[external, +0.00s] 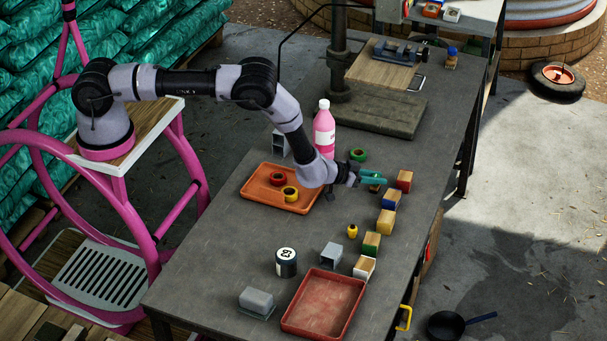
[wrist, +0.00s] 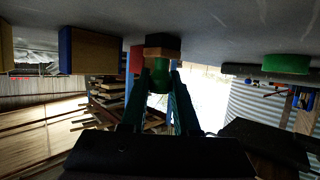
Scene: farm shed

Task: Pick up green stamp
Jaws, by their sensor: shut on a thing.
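The green stamp shows in the wrist view, which is upside down. Its green handle (wrist: 159,76) sits between my fingertips, and its wood-and-dark base (wrist: 162,47) points toward the grey tabletop. My gripper (external: 374,179) is shut on the handle, with teal fingers on both sides; the gripper also shows in the wrist view (wrist: 159,82). In the external view the fingers are low over the table, beside the red-ended block, and mostly hide the stamp. I cannot tell whether its base touches the table.
The red-ended block (external: 404,180) and blue-ended block (external: 390,199) stand near the right table edge. A green tape ring (external: 358,155) and pink bottle (external: 324,135) stand behind the gripper. An orange tray (external: 258,193) lies left; a red tray (external: 322,328) lies in front.

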